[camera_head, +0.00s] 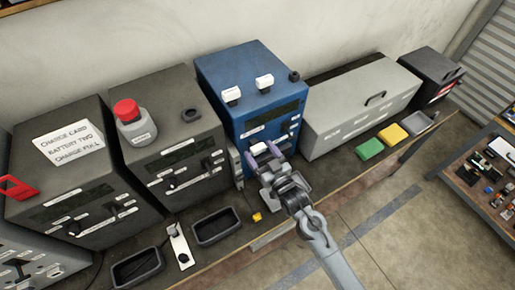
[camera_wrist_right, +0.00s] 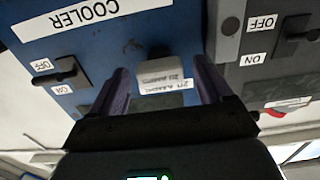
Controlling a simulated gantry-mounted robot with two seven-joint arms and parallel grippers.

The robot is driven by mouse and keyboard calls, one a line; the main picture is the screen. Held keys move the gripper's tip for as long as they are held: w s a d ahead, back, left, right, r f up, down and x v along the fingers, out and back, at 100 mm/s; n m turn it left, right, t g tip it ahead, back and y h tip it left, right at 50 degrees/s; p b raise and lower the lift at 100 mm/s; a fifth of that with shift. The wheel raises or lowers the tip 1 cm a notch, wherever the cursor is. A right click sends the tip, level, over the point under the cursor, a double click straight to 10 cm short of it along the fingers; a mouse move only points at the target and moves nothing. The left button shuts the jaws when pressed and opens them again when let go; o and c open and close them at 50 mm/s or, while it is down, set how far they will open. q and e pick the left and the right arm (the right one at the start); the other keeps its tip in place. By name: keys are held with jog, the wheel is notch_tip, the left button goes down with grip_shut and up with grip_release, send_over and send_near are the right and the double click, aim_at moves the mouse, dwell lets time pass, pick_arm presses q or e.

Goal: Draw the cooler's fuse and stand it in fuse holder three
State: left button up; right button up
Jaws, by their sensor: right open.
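The blue cooler cabinet (camera_head: 235,65) stands in the middle of the bench, and its COOLER label (camera_wrist_right: 95,15) shows in the wrist view. A pale block-shaped fuse (camera_wrist_right: 158,68) with a small label sits at the cooler's front face. My right gripper (camera_head: 264,153) is at that face, open, its purple fingers on either side of the fuse; I cannot tell whether they touch it. The fuse also shows between the fingers in the head view (camera_head: 258,149). No holder marked three is readable. My left gripper is not in view.
A cooler switch (camera_wrist_right: 62,73) is beside the fuse. Dark cabinets stand left, a grey case (camera_head: 350,112) right. Black trays (camera_head: 215,227) lie in front.

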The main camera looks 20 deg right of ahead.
dwell(0.3)
jog(key=shift+c, duration=0.2)
jog(key=c, duration=1.4)
jog(key=shift+p, duration=0.3)
jog(key=shift+s, duration=0.15)
jog(key=shift+s+d+p, duration=0.2)
jog(key=shift+s+p, duration=0.5)
jog(key=shift+s, duration=0.15)
jog(key=shift+s+d+p, duration=0.2)
jog(key=shift+s+p, duration=0.4)
jog(key=shift+s, duration=0.35)
jog(key=shift+s+d+p, duration=0.2)
jog(key=shift+s+p, duration=0.35)
jog(key=shift+s, duration=0.4)
